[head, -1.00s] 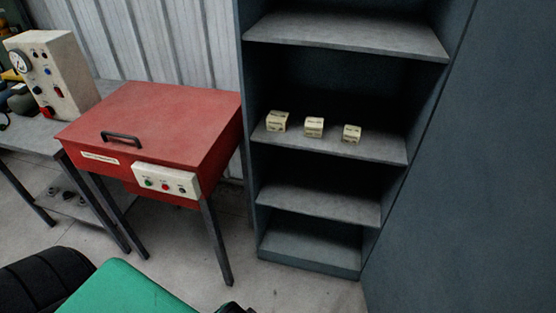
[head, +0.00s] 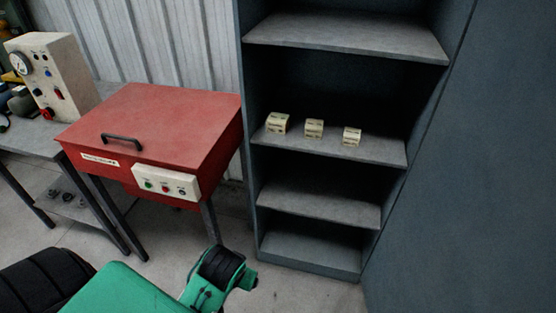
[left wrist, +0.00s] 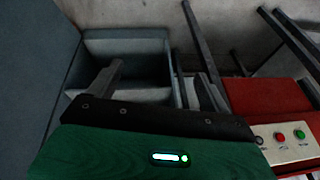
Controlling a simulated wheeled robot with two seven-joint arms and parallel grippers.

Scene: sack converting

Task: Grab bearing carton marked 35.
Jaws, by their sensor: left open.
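Three small cream cartons stand in a row on a middle shelf in the head view: a left carton (head: 277,123), a middle carton (head: 314,128) and a right carton (head: 352,136). Their dark print is too small to read, so I cannot tell which is marked 35. My left gripper (left wrist: 155,82) shows in the left wrist view with its two fingers apart and nothing between them. It is away from the cartons, which do not show in that view. My right gripper is not in view.
The cartons' shelf board (head: 380,151) belongs to a dark blue-grey shelving unit (head: 310,270); its other boards look empty. A red lidded box on legs (head: 160,115) stands left of it. A bench (head: 28,138) with a gauge panel (head: 55,70) is further left.

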